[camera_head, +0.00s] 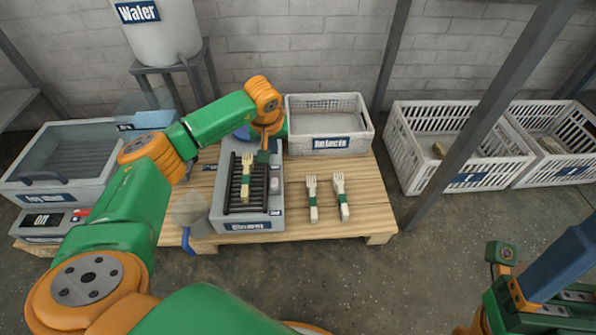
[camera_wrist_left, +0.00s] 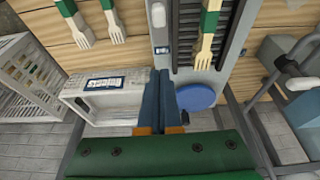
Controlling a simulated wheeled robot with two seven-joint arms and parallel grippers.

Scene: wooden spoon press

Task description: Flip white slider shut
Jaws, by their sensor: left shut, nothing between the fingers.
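The white slider (camera_head: 275,185) is a small pale knob on the right side of the grey press (camera_head: 217,200), beside its dark slats. It also shows at the top of the left wrist view (camera_wrist_left: 158,15). My left gripper (camera_head: 262,157) is over the far right part of the press, behind the slider and apart from it. Its blue fingers (camera_wrist_left: 158,73) are shut together with nothing between them. A wooden fork with a green band (camera_head: 246,178) lies on the slats. Part of my right gripper (camera_head: 565,262) shows at the lower right, away from the press; its opening is unclear.
Two forks (camera_head: 312,198) (camera_head: 341,196) lie on the wooden table (camera_head: 375,215) right of the press. A white crate (camera_head: 327,145) stands behind them. A blue round part (camera_wrist_left: 195,97) sits at the press's far end. Larger white crates (camera_head: 455,180) stand on the floor at right.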

